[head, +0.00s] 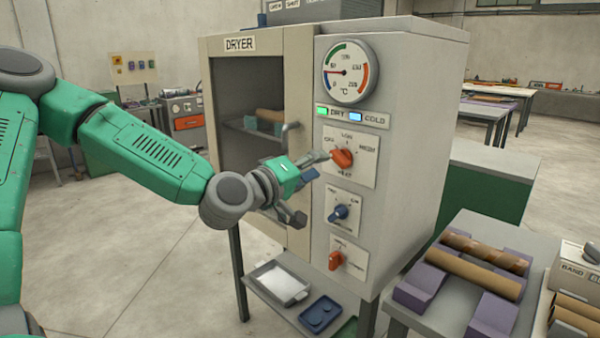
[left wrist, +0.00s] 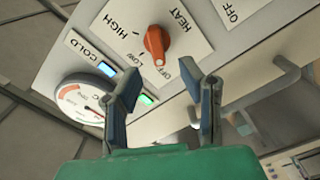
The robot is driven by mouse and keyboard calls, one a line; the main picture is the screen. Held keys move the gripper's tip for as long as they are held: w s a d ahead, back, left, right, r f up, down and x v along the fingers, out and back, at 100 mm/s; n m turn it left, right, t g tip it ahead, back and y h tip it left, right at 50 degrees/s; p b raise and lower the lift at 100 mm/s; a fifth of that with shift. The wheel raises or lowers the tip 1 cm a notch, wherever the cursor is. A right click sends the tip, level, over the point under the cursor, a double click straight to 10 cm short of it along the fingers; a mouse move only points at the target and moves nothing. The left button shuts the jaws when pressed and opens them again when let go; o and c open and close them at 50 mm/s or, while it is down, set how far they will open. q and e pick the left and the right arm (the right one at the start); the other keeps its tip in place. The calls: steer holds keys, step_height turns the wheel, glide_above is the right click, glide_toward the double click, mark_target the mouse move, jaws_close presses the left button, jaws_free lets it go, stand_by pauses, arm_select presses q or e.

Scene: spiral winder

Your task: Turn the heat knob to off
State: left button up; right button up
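The orange heat knob (head: 342,158) is on the upper white plate of the dryer's front panel, marked OFF, LOW, HIGH and HEAT. In the left wrist view the knob (left wrist: 155,45) shows whole, and its white-marked end points toward the OFF label. My left gripper (head: 308,188) is in front of the panel, at the left and below the knob. In the left wrist view its two blue-padded fingers (left wrist: 171,88) are spread with nothing between them, and the knob lies beyond the tips. They look apart from the knob. My right gripper is in neither view.
A blue knob (head: 340,212) and another orange knob (head: 335,260) sit lower on the panel. A round gauge (head: 347,70) and DRY and COLD lights are above. A table (head: 450,310) with rolls stands right.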

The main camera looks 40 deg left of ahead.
arm_select(q)
steer(key=s, duration=0.5)
steer(key=shift+s+a, duration=0.15)
steer(key=shift+a, duration=0.15)
steer(key=shift+a+f, duration=0.1)
